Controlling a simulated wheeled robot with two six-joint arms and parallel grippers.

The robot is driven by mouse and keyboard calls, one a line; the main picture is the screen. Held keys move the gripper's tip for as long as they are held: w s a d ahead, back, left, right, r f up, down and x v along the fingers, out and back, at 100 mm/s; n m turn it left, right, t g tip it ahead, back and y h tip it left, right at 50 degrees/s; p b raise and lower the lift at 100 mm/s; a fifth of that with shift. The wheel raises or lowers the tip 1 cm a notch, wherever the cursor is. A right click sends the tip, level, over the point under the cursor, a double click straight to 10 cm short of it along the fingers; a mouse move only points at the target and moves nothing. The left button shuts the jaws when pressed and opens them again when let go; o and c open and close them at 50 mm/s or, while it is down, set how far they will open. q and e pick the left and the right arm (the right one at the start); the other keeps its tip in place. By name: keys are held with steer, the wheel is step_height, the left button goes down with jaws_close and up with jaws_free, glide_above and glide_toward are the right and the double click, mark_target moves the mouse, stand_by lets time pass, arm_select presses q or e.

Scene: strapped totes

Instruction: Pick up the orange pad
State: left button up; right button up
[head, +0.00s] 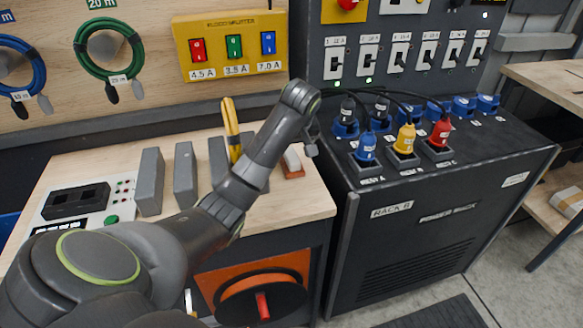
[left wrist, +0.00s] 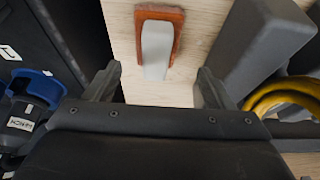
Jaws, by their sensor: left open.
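The orange pad (head: 294,173) lies near the right end of the wooden bench, with a pale, whitish block-like part over its middle. In the left wrist view the pad (left wrist: 160,14) is at the top centre, its orange rim showing around the pale part (left wrist: 156,45). My left gripper (head: 311,147) is above and close to the pad, at the bench's right edge. In the left wrist view the gripper (left wrist: 158,76) has its two fingers wide apart, with nothing held between them. The pad lies beyond the fingertips, roughly centred between them. My right gripper is not in view.
The black rack (head: 440,220), with blue, yellow and red plugs, stands just right of the bench. A switch panel (head: 395,45) is behind.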

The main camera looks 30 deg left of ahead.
mark_target(292, 155)
arm_select(q)
steer(key=x, duration=0.3)
steer(key=shift+w+d+f, duration=0.15)
steer(key=shift+d+f, duration=0.15)
steer(key=shift+f, duration=0.15)
steer(key=shift+a+f, duration=0.15)
steer(key=shift+f, duration=0.15)
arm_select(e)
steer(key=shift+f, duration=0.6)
arm_select(q)
steer(key=c, duration=1.1)
step_height(292, 155, up, 6)
steer(key=shift+w+f, duration=0.15)
steer(key=shift+f, duration=0.05)
step_height(292, 155, up, 3)
steer(key=p, duration=0.3)
steer(key=shift+p, duration=0.4)
steer(key=shift+r+p, duration=0.7)
steer(key=shift+r, duration=0.05)
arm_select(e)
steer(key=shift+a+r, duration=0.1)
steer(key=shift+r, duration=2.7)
